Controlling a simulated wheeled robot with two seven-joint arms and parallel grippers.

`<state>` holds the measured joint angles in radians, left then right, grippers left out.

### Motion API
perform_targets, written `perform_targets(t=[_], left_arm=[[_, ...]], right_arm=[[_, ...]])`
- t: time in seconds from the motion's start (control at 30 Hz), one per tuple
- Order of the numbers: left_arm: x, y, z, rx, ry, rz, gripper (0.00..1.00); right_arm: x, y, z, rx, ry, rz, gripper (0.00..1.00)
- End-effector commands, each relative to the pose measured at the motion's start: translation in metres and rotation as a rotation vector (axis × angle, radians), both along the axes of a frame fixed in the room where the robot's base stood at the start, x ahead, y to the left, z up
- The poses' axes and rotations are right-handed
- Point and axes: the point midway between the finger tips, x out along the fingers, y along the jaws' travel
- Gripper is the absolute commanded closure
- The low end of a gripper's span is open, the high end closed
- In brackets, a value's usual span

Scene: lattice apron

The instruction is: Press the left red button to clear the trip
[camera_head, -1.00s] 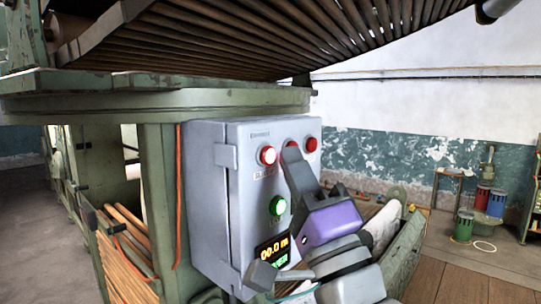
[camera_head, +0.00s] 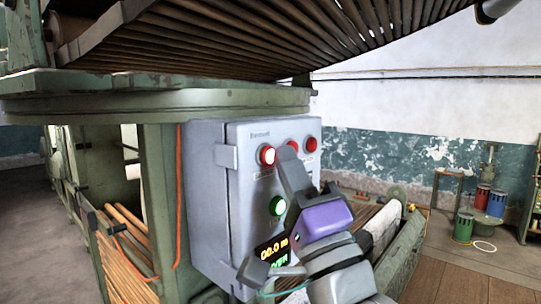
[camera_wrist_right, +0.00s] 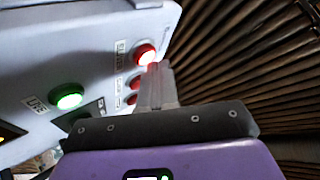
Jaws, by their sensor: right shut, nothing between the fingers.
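The left red button (camera_head: 267,155) glows at the upper left of the grey control box's front. It also shows lit in the right wrist view (camera_wrist_right: 146,53). A middle red button (camera_head: 292,146) and a right red button (camera_head: 311,144) sit in the same row. My right gripper (camera_head: 286,151) is shut and empty, its fingertips just right of the left button and partly covering the middle one. In the wrist view the fingertips (camera_wrist_right: 157,68) lie close beside the lit button; I cannot tell whether they touch it. My left gripper is out of view.
The grey control box (camera_head: 207,215) also carries a lit green button (camera_head: 277,205) and a display (camera_head: 271,252) partly hidden by my arm. A green machine beam (camera_head: 150,105) and a slatted roof of bars hang above. Cans (camera_head: 464,227) stand at the far right.

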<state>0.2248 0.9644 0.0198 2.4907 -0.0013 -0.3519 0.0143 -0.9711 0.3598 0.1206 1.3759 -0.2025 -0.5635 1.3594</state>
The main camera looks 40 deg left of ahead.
Motion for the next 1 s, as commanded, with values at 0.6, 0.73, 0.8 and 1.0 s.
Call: perform_targets(t=[0.6,0.73,0.8,1.0], left_arm=[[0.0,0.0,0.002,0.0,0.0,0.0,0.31],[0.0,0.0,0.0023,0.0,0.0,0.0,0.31],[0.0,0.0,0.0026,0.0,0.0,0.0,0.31],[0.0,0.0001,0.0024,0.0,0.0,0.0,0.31]], right_arm=[[0.0007,0.0077,0.0002,0.0,-0.001,-0.001,1.0],[0.0008,0.0092,0.0003,0.001,-0.001,0.0,1.0],[0.0008,0.0101,0.0003,0.001,-0.001,0.0,1.0],[0.0005,0.0102,0.0001,0.0,0.0,0.0,1.0]])
